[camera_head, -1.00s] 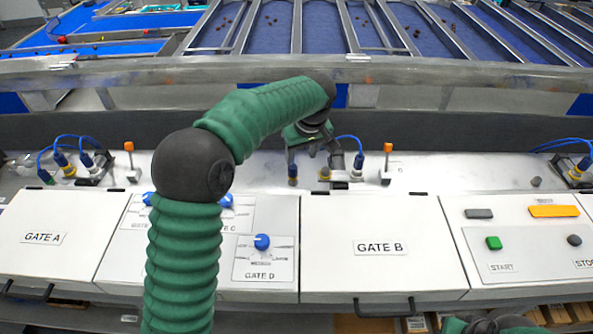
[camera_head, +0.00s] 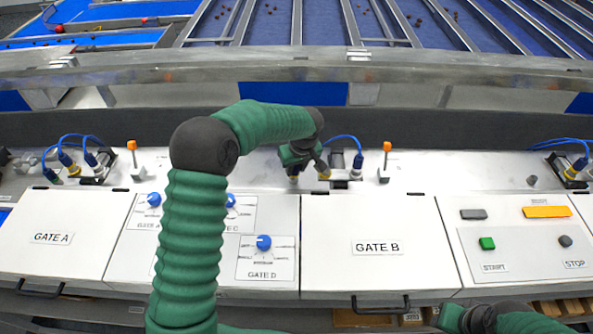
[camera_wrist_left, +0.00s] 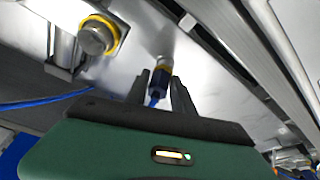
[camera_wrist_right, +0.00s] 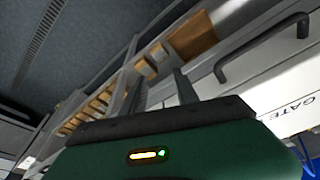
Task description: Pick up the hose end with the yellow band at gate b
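At gate B, the hose end (camera_wrist_left: 160,76), dark blue with a yellow-gold band, shows in the left wrist view between the two fingers of my left gripper (camera_wrist_left: 160,86). The fingers stand apart on either side of it, and I see no clear contact. In the head view my left gripper (camera_head: 298,160) is low over the gate B panel and mostly hides that hose end. A socket with a yellow ring (camera_wrist_left: 97,38) is beside it; it also shows in the head view (camera_head: 324,173). My right gripper (camera_wrist_right: 160,86) is open and empty near the gate B handle.
A second blue connector with a blue hose (camera_head: 358,160) stands just right of the yellow-ringed socket. An orange-topped lever (camera_head: 386,160) is further right. The GATE B lid (camera_head: 340,225) lies in front, with a handle (camera_head: 382,308). A metal rail (camera_head: 440,68) runs behind.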

